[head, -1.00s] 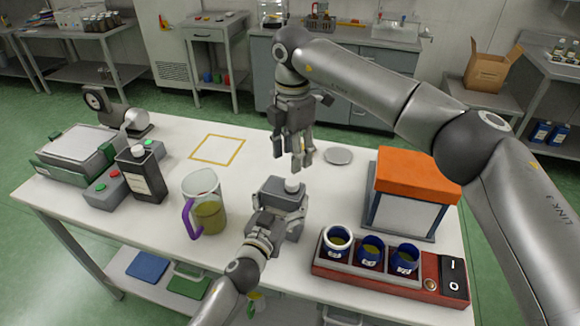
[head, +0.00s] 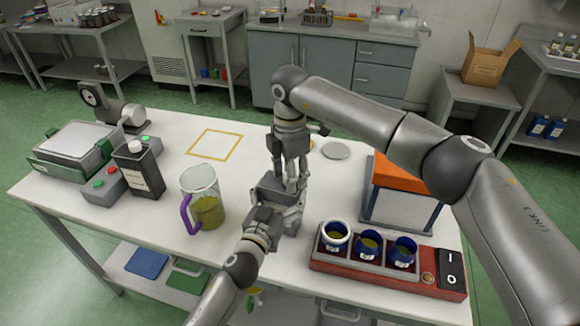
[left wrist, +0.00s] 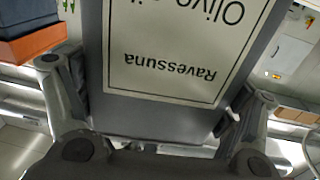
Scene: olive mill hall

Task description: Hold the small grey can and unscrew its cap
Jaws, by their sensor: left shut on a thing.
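The small grey can (head: 268,192) stands near the table's front edge, its labelled side filling the left wrist view (left wrist: 185,50) with upside-down lettering. My left gripper (head: 275,212) is shut on it from the front, one finger on each side in the left wrist view. My right gripper (head: 291,183) points straight down at the can's top. Its fingers reach the height of the cap and hide it, so I cannot tell whether they grip it.
A clear jug (head: 205,205) with a purple handle and a dark can (head: 140,172) stand left. A red rack (head: 385,277) with blue cups and an orange-topped box (head: 398,205) stand right. A yellow outlined square (head: 215,157) on the white table (head: 175,140) is empty.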

